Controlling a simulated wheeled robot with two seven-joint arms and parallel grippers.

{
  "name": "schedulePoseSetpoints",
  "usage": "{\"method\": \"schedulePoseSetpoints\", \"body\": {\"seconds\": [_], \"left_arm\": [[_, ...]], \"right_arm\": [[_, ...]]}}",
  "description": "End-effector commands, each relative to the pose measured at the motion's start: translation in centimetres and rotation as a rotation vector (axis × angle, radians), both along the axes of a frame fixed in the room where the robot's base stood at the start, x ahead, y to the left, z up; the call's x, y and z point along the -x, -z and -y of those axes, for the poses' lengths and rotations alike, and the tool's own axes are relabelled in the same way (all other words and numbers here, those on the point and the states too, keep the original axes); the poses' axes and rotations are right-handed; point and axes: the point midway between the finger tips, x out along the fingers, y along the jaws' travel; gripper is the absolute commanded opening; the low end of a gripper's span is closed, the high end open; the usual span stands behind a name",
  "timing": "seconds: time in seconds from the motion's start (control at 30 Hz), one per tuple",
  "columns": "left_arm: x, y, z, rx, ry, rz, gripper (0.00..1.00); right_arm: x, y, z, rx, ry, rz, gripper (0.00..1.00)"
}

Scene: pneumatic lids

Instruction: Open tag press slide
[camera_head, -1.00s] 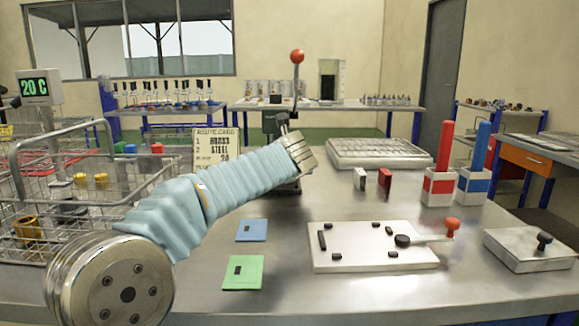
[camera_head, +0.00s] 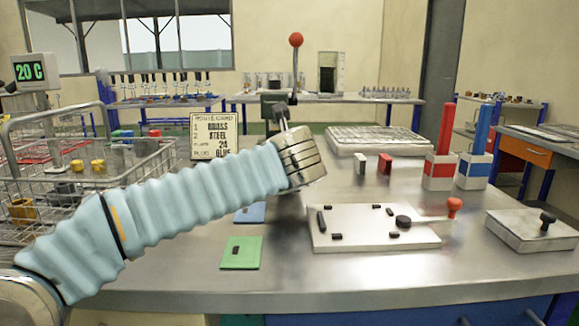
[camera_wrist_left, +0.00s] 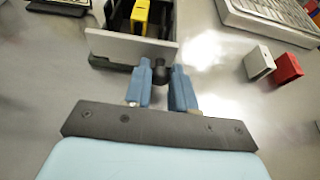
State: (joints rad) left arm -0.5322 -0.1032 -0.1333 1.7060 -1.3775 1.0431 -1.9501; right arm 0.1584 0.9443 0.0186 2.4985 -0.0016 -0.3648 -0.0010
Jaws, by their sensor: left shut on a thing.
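My left gripper (camera_wrist_left: 161,78) has its two blue fingers closed around a black knob (camera_wrist_left: 161,73) on the light grey front of the press slide (camera_wrist_left: 125,47). Behind that front, the slide has a dark channel with a yellow piece (camera_wrist_left: 140,17) in it. In the head view, the tag press (camera_head: 273,108) stands behind my left arm, with a lever ending in a red ball (camera_head: 296,40). My wrist hides the slide, the knob and the fingers there. My right gripper is in neither view.
A route card (camera_head: 214,135) stands left of the press. A wire basket (camera_head: 100,150) is at the left. A white fixture plate (camera_head: 340,240), a green tag (camera_head: 241,253) and a partly hidden blue tag (camera_head: 250,214) lie in front. Red (camera_head: 385,163) and white (camera_head: 361,163) blocks stand at the right.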

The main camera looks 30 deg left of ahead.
Motion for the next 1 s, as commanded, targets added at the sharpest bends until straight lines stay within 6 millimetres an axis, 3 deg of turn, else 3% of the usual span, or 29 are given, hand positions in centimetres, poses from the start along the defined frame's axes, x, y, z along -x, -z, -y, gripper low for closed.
{"method": "schedulePoseSetpoints", "body": {"seconds": [0.07, 0.1, 0.23, 0.63, 1.0], "left_arm": [[0.0, 0.0, 0.0, -0.001, 0.0, 0.0, 0.0], [0.0, 0.0, 0.0, -0.001, 0.0, 0.0, 0.28], [-0.1, 0.0, 0.0, 0.0, 0.0, 0.0, 0.47], [0.7, -0.4, 0.5, 0.001, 0.001, 0.002, 0.47], [7.4, -3.8, 4.6, 0.0, 0.003, 0.002, 0.47]], "right_arm": [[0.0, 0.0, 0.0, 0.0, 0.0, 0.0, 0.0], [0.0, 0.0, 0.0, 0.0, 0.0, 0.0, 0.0], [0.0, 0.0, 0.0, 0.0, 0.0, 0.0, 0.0], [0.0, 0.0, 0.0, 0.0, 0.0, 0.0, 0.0], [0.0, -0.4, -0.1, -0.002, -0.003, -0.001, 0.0]]}}
